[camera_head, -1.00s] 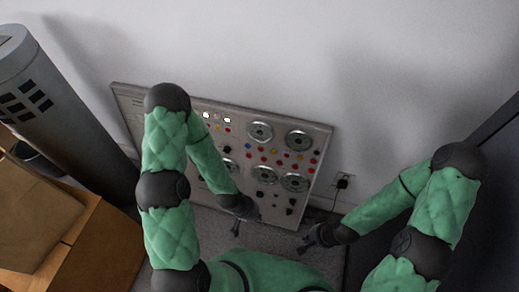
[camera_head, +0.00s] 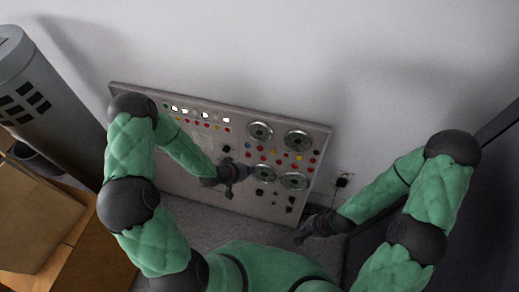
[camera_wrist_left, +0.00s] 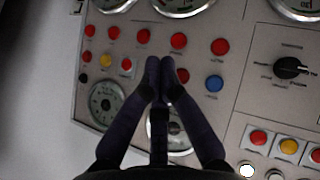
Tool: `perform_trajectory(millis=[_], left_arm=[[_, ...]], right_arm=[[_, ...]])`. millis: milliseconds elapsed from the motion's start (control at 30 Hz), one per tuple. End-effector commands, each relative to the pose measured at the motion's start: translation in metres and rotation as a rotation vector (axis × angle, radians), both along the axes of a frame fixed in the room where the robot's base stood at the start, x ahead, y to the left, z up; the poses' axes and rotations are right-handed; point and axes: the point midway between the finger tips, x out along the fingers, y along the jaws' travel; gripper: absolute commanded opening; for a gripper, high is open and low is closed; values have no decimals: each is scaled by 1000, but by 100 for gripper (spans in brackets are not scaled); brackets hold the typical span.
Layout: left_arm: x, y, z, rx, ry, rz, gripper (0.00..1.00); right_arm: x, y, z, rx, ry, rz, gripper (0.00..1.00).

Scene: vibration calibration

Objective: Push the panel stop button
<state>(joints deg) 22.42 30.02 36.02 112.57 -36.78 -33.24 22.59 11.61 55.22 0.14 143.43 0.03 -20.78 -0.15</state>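The grey control panel (camera_head: 318,150) leans against the wall, with gauges, lamps and coloured buttons. My left gripper (camera_head: 243,174) is in front of the panel, below the upper left gauge. In the left wrist view its two fingertips (camera_wrist_left: 160,66) are together with nothing between them. A red button (camera_wrist_left: 183,75) shows just right of the fingertips. Other red buttons (camera_wrist_left: 179,41) and a blue button (camera_wrist_left: 213,83) are close by. I cannot read which one is the stop button, nor tell contact. My right gripper (camera_head: 304,237) hangs low at the right, away from the panel; its fingers are too small to judge.
A wall socket with a black plug (camera_head: 342,181) is right of the panel. A grey cylinder (camera_head: 50,100) and cardboard boxes (camera_head: 35,215) stand at the left. A black rotary knob (camera_wrist_left: 290,68) shows on the panel. Grey carpet (camera_head: 205,232) lies below the panel.

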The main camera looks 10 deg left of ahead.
Motion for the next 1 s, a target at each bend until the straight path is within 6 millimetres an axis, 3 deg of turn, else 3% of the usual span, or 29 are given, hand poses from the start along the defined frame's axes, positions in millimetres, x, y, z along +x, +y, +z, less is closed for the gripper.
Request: perform_trajectory(millis=[267,700,1000], left_arm=[[12,-1,-3,0,-2,-1,0],[64,-3,-14,1,-1,-1,0],[85,-3,-17,1,0,-1,0]], right_arm=[[0,0,-3,0,0,0,0],[0,0,-14,0,0,0,0],[0,0,-16,0,0,0,0]])
